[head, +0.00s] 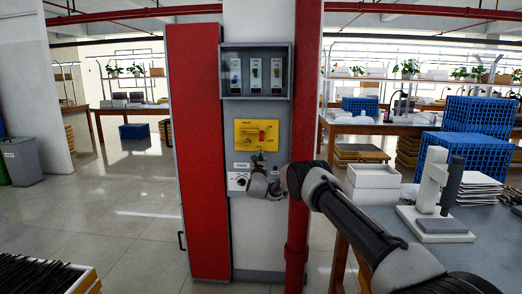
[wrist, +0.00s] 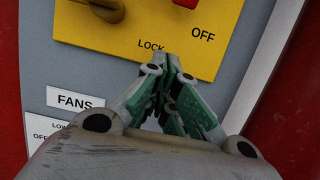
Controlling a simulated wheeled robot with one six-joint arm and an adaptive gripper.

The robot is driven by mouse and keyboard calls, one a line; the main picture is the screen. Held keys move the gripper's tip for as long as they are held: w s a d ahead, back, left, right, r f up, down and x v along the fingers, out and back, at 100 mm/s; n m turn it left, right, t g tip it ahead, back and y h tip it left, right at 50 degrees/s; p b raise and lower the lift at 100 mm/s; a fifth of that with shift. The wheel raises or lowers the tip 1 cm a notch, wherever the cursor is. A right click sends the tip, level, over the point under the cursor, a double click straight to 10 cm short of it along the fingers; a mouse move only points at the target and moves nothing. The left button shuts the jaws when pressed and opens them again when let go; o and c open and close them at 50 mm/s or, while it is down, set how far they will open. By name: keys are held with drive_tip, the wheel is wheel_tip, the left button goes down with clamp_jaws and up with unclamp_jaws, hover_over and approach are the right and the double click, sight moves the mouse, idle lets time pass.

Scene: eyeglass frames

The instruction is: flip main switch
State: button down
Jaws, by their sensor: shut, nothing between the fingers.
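The main switch is a yellow plate (head: 242,128) on the grey panel, with a small red handle (head: 262,136) near its middle. In the wrist view the yellow plate (wrist: 150,25) fills the top, with the words LOCK and OFF. A bit of red (wrist: 187,3) shows at the top edge, and most of the handle is out of frame. My gripper (head: 259,157) is just below the plate's lower edge. In the wrist view its green fingers (wrist: 166,62) are together and empty, overlapping the plate's lower edge near LOCK. I cannot tell whether they touch it.
A FANS label (wrist: 75,103) and a white dial plate (head: 237,181) sit below the yellow plate. A grey box (head: 255,70) with several switches is above. A red pipe (head: 298,240) runs close on the right, a red cabinet (head: 198,150) on the left.

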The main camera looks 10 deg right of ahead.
sight(262, 136)
drive_tip(key=shift+w+d+r, duration=0.1)
drive_tip(key=shift+w+r, duration=0.05)
drive_tip(key=shift+r, duration=1.85)
drive_tip(key=shift+r+g, duration=0.2)
drive_tip(key=shift+g, duration=0.1)
drive_tip(key=shift+s+g, duration=0.2)
drive_tip(key=shift+g, duration=0.1)
